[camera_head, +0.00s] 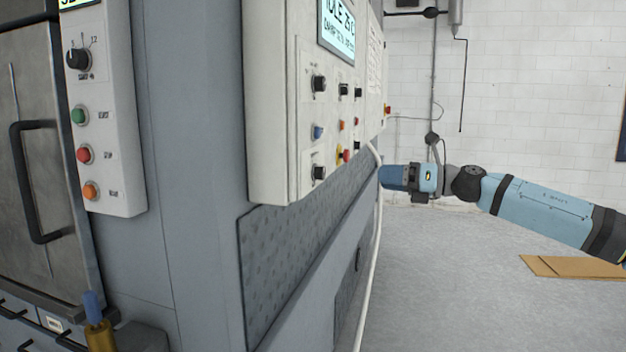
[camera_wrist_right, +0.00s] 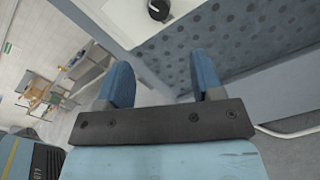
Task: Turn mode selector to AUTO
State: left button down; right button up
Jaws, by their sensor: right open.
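The white control panel (camera_head: 272,110) has several black knobs, among them an upper knob (camera_head: 319,83) and a lower knob (camera_head: 319,173). Their labels are too small to read, so I cannot tell which one is the mode selector. My right gripper (camera_head: 384,177) is right of the panel at about the lower knob's height, apart from it. In the right wrist view its two blue fingers (camera_wrist_right: 162,80) are spread and empty. One black knob (camera_wrist_right: 158,10) shows at the top there, beyond the fingertips.
A display (camera_head: 338,28) reading IDLE tops the panel. Coloured buttons sit between the knobs. A pale hose (camera_head: 366,265) hangs beside the machine. Another panel (camera_head: 110,130) with a knob and buttons is at left, by a door handle (camera_head: 28,185). The floor at right is mostly clear.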

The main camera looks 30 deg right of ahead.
aim_at(324, 173)
jog(key=p+x, duration=0.4)
jog(key=x, duration=0.8)
jog(key=shift+s+r, duration=0.1)
jog(key=shift+w+a+p, duration=0.3)
jog(key=shift+w+a, duration=0.2)
jog(key=shift+w, duration=0.05)
pick_arm(q)
jog(key=shift+s+a+r+g, duration=0.2)
jog(key=shift+r+g, duration=0.1)
jog(key=shift+r, duration=0.25)
jog(key=shift+r, duration=0.1)
pick_arm(e)
jog(key=shift+c, duration=0.4)
